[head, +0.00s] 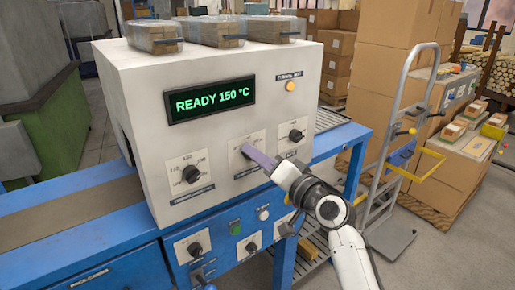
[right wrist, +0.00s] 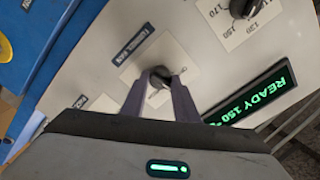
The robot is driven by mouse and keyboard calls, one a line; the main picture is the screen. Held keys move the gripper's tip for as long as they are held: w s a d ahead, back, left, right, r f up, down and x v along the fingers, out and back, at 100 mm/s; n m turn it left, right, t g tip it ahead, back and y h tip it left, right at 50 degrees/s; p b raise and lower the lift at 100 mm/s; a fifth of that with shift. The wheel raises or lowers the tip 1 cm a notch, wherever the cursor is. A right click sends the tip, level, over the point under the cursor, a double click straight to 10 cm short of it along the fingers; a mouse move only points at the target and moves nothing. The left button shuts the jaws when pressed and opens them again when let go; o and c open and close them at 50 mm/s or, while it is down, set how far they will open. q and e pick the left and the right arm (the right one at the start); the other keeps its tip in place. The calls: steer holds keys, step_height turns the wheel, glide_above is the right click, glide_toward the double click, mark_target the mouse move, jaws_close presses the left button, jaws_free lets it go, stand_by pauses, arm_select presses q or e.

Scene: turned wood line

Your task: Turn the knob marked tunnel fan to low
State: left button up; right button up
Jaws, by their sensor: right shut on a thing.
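The tunnel fan knob (right wrist: 158,88) is a dark knob on a white square plate, with a label that appears to read TUNNEL FAN beside it in the right wrist view. My right gripper (right wrist: 160,78) has its two purple fingers on either side of this knob, shut on it. In the head view my right gripper (head: 249,153) reaches the middle plate (head: 236,148) on the front of the white machine, below the green display. The fingers hide most of the knob there. The knob's setting cannot be read clearly. My left gripper is not in view.
The white machine (head: 150,98) has a display (head: 211,99) reading READY 150 °C. Another knob (head: 191,174) is at left, and one (head: 296,135) at right. More knobs and buttons sit on the blue panel (head: 215,262) below. A hand truck (head: 395,150) and cartons stand at right.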

steer(key=shift+m+p, duration=0.7)
steer(key=shift+m, duration=0.5)
steer(key=o, duration=1.1)
steer(key=shift+c, duration=0.2)
steer(key=v, duration=1)
steer(key=shift+s, duration=0.15)
steer(key=shift+d+f, duration=0.1)
